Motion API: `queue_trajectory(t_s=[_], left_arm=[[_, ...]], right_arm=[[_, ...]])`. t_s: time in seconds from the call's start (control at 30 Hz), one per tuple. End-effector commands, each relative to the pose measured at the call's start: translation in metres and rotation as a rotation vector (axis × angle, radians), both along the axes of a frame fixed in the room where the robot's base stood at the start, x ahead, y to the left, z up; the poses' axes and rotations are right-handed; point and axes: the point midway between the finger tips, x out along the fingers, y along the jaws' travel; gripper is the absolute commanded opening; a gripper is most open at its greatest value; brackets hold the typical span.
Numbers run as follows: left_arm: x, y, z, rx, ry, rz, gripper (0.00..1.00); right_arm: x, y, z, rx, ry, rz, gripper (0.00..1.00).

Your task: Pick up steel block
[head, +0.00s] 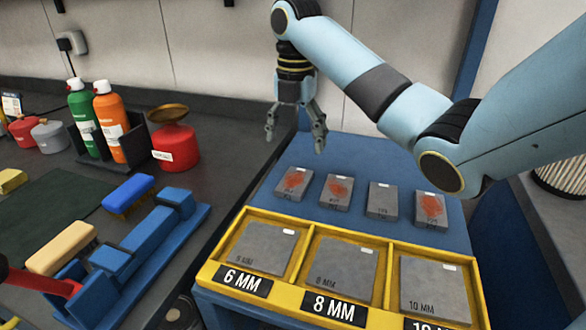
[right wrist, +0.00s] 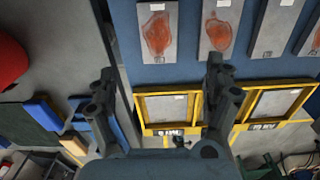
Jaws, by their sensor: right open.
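Several flat grey steel blocks lie in a row on the blue table top. In the head view, the left block (head: 293,184), second block (head: 336,192) and right block (head: 430,209) have orange-red patches; the third block (head: 382,200) is plain grey. The right wrist view shows the left block (right wrist: 157,30), second block (right wrist: 219,28) and plain block (right wrist: 275,28). My right gripper (head: 296,142) is open and empty, above the back left of the table, apart from the blocks. In the right wrist view its fingers (right wrist: 160,80) spread wide. My left gripper is out of sight.
A yellow tray (head: 308,228) with compartments labelled 6 MM and 8 MM, plus a partly cut-off label, stands in front of the blocks. On the dark bench at left are a red canister (head: 175,148), spray cans (head: 110,125), brushes (head: 128,194) and a blue fixture (head: 150,238).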

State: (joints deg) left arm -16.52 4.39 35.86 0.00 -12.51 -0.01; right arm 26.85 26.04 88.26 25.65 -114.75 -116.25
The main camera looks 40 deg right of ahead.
Motion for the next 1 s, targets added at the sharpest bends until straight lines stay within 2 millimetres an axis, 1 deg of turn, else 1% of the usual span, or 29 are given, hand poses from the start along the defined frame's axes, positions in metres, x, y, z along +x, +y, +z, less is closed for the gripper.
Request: queue_trajectory(t_s=[0.03,0.13,0.27,0.47,0.7,0.8,1.0], left_arm=[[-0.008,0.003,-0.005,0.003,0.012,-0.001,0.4],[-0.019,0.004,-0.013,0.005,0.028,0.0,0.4],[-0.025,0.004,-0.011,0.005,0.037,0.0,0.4],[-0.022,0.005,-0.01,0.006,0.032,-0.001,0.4],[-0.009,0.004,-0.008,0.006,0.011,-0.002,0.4],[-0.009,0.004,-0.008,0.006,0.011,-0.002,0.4],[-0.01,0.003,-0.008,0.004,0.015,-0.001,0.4]], right_arm=[[-0.001,0.001,-0.01,0.001,0.004,0.0,0.85],[-0.001,0.0,-0.029,0.001,0.005,-0.001,0.85],[-0.001,0.001,-0.045,0.002,0.004,0.0,0.85],[0.0,0.001,-0.062,0.001,0.004,-0.001,0.85],[0.002,0.001,-0.098,0.002,0.003,0.0,0.85],[0.002,0.001,-0.105,0.001,0.003,0.0,0.85],[0.002,0.001,-0.105,0.0,0.002,0.0,0.85]])
